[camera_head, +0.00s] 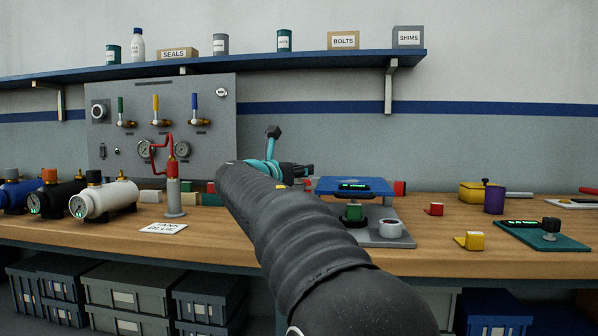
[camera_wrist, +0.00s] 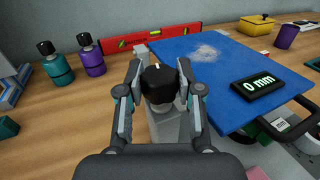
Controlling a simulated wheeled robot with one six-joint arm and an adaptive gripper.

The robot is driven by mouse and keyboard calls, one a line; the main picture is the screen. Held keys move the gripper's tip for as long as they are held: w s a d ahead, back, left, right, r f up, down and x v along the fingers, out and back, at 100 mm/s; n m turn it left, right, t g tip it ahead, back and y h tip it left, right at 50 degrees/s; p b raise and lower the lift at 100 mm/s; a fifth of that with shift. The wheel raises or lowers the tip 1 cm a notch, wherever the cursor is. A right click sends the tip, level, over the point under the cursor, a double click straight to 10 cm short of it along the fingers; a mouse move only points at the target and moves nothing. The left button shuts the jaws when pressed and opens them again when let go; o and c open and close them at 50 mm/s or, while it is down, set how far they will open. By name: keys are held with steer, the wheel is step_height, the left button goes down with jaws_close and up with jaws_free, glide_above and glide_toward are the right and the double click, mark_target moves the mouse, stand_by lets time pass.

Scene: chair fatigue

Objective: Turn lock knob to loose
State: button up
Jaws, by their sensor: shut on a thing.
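The lock knob (camera_wrist: 158,84) is black with a pale mark on its top edge. It sits on a grey post beside the blue plate (camera_wrist: 222,75). In the wrist view my gripper (camera_wrist: 159,80) is shut on the knob, one finger on each side. In the head view my gripper (camera_head: 305,171) is by the left edge of the blue plate (camera_head: 372,184), and I cannot make out the knob there. A black display (camera_wrist: 258,86) on the plate reads "0 mm". The knob's underside and any lock or loose marking are hidden or too small to read.
Teal (camera_wrist: 55,65) and purple (camera_wrist: 90,55) bottles stand to the left.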

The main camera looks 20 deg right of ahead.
steer(key=shift+n+t+y, duration=1.1)
steer(key=shift+n+t, duration=0.1)
steer(key=shift+t, duration=0.3)
steer(key=o, duration=1.2)
steer(key=v, duration=1.2)
steer(key=shift+s, duration=0.1)
steer(key=shift+d, duration=0.15)
